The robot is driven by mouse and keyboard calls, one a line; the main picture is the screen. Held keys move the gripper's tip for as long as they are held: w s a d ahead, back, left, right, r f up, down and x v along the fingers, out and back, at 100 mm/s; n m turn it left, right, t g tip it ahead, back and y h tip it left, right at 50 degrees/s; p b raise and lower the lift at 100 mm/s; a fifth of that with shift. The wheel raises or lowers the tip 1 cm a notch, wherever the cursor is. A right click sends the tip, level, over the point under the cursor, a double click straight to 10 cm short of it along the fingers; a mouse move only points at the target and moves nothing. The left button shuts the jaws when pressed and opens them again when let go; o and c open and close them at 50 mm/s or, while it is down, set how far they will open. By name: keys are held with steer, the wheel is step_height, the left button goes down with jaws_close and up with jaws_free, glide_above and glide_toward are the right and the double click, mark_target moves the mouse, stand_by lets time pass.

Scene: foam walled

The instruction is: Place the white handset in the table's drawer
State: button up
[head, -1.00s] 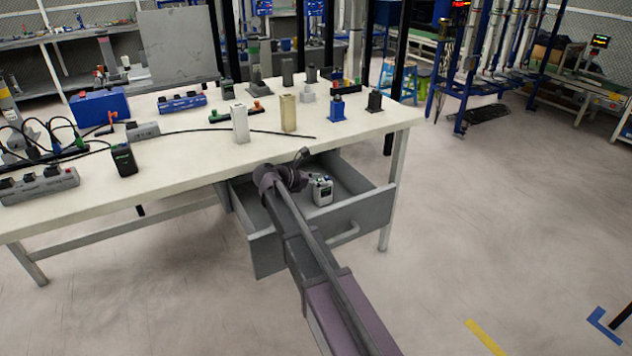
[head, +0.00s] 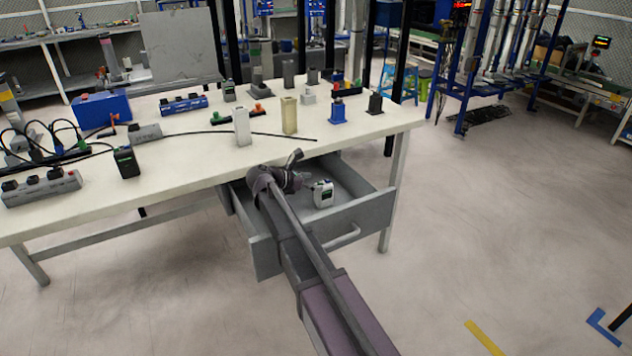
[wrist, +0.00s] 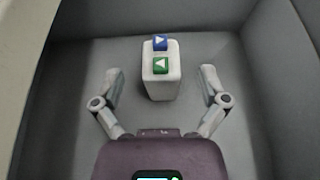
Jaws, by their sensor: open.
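The white handset (head: 323,193) is inside the table's open grey drawer (head: 352,222), towards its right side. In the wrist view the handset (wrist: 161,68) shows a blue button and a green button on its top and rests on the drawer floor (wrist: 225,60). My gripper (wrist: 160,80) is open, with one finger on each side of the handset's near end and gaps between. The fingers do not touch it. In the head view my arm crosses the drawer's front wall and hides part of the drawer's left interior.
The white table (head: 190,150) above the drawer carries several blocks, a black device (head: 126,162), power strips and cables. The table edge overhangs the back of the drawer. The drawer has a front handle (head: 343,237).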

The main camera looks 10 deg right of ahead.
steer(key=p+v, duration=0.3)
steer(key=v, duration=0.6)
steer(key=shift+a, duration=0.2)
steer(key=shift+s+r, duration=0.1)
steer(key=shift+r, duration=0.05)
